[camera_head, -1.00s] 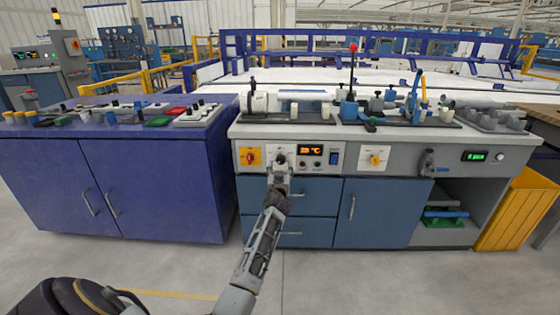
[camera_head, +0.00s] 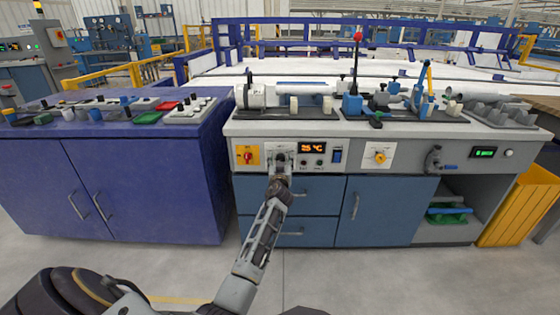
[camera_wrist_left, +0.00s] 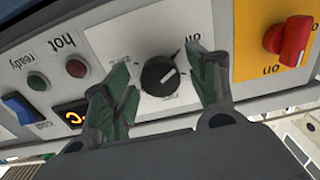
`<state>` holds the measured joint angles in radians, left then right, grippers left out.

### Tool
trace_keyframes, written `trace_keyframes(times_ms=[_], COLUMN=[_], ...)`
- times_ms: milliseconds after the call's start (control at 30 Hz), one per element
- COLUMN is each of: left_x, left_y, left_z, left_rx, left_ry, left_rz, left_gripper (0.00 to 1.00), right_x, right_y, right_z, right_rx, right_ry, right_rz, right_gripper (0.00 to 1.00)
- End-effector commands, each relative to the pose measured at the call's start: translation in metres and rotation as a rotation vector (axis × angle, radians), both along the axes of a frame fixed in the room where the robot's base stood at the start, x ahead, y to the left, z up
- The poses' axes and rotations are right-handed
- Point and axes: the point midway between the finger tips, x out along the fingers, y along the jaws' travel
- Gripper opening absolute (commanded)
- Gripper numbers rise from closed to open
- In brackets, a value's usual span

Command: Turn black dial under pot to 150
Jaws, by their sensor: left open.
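The black dial (camera_wrist_left: 160,76) with a pale pointer line is on a white plate of the grey front panel in the left wrist view. My left gripper (camera_wrist_left: 157,64) is open, with its two green-padded fingers on either side of the dial. I cannot tell whether they touch it. In the head view the left gripper (camera_head: 281,158) is at the panel and hides most of the dial. A small display (camera_head: 313,147) with orange characters, seemingly 25 °C, is just to its right. My right gripper is in neither view.
A red knob on a yellow plate (camera_head: 247,155) is left of the dial, and a blue switch (camera_head: 337,156) is right of the display. Equipment including a white cylinder (camera_head: 305,88) stands on the counter above. Blue drawers (camera_head: 320,202) are below.

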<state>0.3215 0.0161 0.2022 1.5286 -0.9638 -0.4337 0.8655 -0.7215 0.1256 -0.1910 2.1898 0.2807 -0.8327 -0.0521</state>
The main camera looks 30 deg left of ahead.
Motion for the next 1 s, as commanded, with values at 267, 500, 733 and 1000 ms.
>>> trace_keyframes(times_ms=[267, 500, 733, 1000], left_x=[0.0, 0.0, 0.0, -0.0001], left_y=[-0.0001, 0.0, 0.0, 0.0001], left_z=[-0.0001, -0.0001, -0.0001, 0.0002], left_rx=[0.0, 0.0, 0.003, 0.049], left_ry=[0.0, 0.0, 0.002, 0.03], left_rz=[0.0, 0.0, 0.0, 0.0], left_gripper=[0.54, 0.23, 0.12, 0.12], right_x=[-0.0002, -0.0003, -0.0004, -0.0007], right_y=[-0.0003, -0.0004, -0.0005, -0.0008], right_z=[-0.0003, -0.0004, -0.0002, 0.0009], right_rx=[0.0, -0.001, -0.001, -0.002], right_ry=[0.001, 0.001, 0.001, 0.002], right_rz=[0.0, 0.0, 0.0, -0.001], right_gripper=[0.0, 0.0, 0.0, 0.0])
